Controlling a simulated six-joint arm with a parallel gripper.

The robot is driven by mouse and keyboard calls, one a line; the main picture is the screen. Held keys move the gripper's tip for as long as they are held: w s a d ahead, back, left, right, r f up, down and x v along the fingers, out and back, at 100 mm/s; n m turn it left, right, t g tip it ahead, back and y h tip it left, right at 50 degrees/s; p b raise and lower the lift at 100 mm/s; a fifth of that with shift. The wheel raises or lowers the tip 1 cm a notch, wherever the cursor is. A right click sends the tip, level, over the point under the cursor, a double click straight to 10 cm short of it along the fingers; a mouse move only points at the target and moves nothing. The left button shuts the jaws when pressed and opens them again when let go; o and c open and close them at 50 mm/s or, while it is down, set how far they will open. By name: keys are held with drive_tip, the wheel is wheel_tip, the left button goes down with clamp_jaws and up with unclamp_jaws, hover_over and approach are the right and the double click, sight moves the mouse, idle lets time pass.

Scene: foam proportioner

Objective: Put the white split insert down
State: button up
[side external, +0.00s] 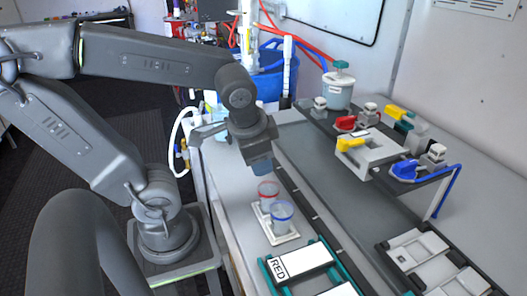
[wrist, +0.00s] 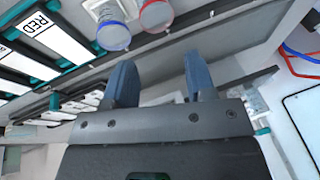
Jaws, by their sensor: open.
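My gripper (side external: 260,165) hangs pointing down above the light bench, just behind the cups in the side external view. In the wrist view my gripper (wrist: 160,78) has its two blue fingers wide apart, with nothing between them. I cannot tell for sure which piece is the white split insert. White slotted pieces (side external: 418,248) lie in a dark tray at the lower right of the side external view, well apart from my gripper.
A red-rimmed cup (side external: 268,191) and a blue-rimmed cup (side external: 281,217) stand on a white base close to my gripper. A teal rack (side external: 266,268) holds white plates, one marked RED. A raised dark shelf (side external: 440,172) carries coloured valves. The grey bench strip (side external: 335,190) is mostly clear.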

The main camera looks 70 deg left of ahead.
drive_tip(key=shift+o, duration=0.4)
drive_tip(key=d+r, duration=0.1)
drive_tip(key=d+r+n+t+h, duration=0.1)
drive_tip(key=d+r+t+h, duration=0.1)
drive_tip(key=d, duration=0.1)
drive_tip(key=shift+s+r, duration=0.2)
drive_tip(key=shift+s, duration=0.05)
drive_tip(key=w+a+f+m+g+y, duration=0.1)
drive_tip(key=w+a+m+g+y, duration=0.15)
drive_tip(key=a+m, duration=0.45)
drive_tip(key=w+a+f+m+g+y, duration=0.1)
drive_tip(key=w+a+m+y, duration=0.3)
drive_tip(key=a, duration=0.5)
drive_tip(key=w+a+f+m+g+y, duration=0.1)
drive_tip(key=w+a+m+g+y, duration=0.1)
drive_tip(key=a+m, duration=0.6)
drive_tip(key=shift+n, duration=0.7)
drive_tip(key=x, duration=1.4)
drive_tip(key=shift+a+r, duration=0.35)
drive_tip(key=shift+a, duration=0.05)
drive_tip(key=shift+c, duration=0.4)
